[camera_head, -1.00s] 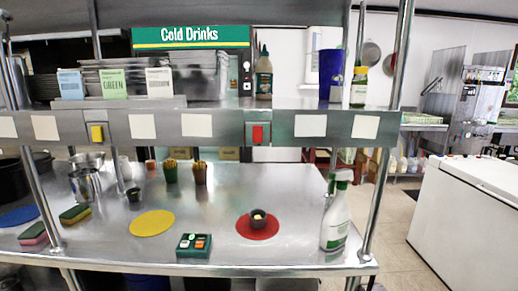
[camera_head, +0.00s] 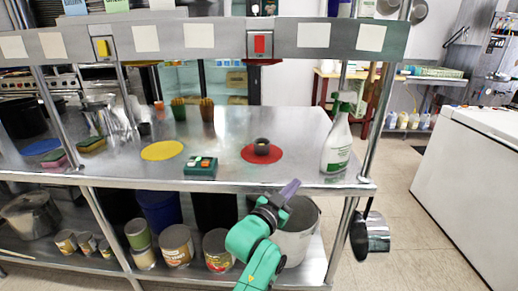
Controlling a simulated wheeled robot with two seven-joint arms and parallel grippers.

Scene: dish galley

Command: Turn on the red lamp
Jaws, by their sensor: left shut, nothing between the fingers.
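A red rocker switch (camera_head: 260,44) in a grey plate is on the front rail of the upper shelf, right of centre. A yellow switch (camera_head: 102,48) is on the same rail to the left. A small dark green box (camera_head: 200,172) with orange and white buttons stands at the counter's front edge. A round red mat (camera_head: 250,159) lies to its right. I cannot tell whether any lamp is lit. My left gripper (camera_head: 289,192) is shut and empty, in front of the counter's front edge, below and right of the red switch. My right gripper is not in view.
A dark bowl (camera_head: 262,144) sits on the red mat. A spray bottle (camera_head: 336,138) stands near the counter's right end, beside a shelf post (camera_head: 377,112). A yellow mat (camera_head: 162,150) and sponges lie further left. Cans and a large pot (camera_head: 298,235) fill the lower shelf.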

